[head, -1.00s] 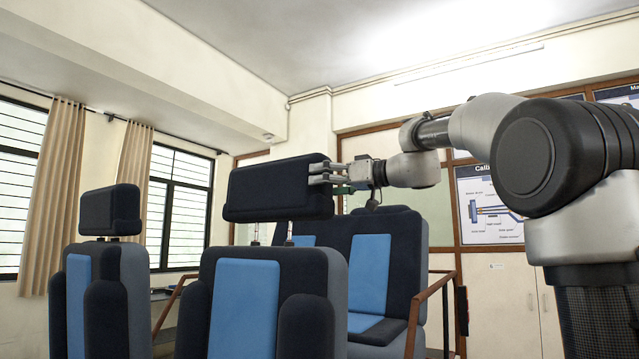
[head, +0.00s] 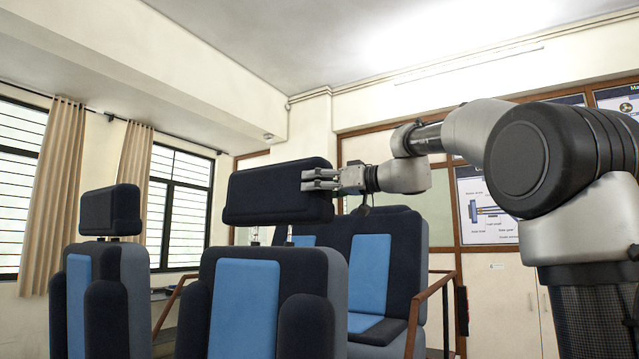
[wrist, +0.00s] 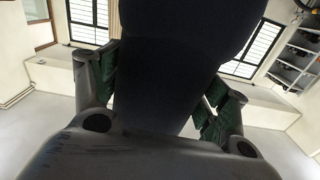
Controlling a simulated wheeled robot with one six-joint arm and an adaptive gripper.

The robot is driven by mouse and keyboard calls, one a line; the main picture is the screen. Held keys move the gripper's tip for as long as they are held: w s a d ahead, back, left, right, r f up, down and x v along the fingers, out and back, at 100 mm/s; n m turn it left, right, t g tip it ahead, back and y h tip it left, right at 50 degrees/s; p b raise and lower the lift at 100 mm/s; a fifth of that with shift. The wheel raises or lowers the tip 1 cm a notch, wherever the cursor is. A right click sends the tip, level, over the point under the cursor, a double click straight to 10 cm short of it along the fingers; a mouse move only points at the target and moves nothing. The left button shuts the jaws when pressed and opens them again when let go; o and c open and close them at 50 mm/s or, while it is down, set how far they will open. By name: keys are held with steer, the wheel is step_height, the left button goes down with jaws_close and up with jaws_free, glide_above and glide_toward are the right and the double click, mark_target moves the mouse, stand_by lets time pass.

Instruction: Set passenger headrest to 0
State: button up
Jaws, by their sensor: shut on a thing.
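A dark navy headrest (head: 268,192) stands raised on thin metal posts (head: 289,233) above the nearer front seat (head: 245,305), with a gap beneath it. My gripper (head: 318,180) reaches in from the right and is shut on this headrest's right end. In the wrist view, the headrest (wrist: 185,60) fills the middle, with green-padded fingers (wrist: 160,88) on both sides of it. A second dark headrest (head: 110,210) sits low on the left seat (head: 105,295), with almost no gap. The frames do not label which headrest is the passenger's.
A dark and blue rear seat (head: 378,265) stands behind the nearer seat, with a brown armrest rail (head: 432,300) at its right. A wall poster (head: 488,205) and white cabinets (head: 505,300) are behind. The space above the headrests is clear.

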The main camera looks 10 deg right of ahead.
mark_target(329, 200)
step_height(329, 200, down, 4)
steer(key=o, duration=1.4)
steer(key=shift+o, duration=0.2)
steer(key=v, duration=1.2)
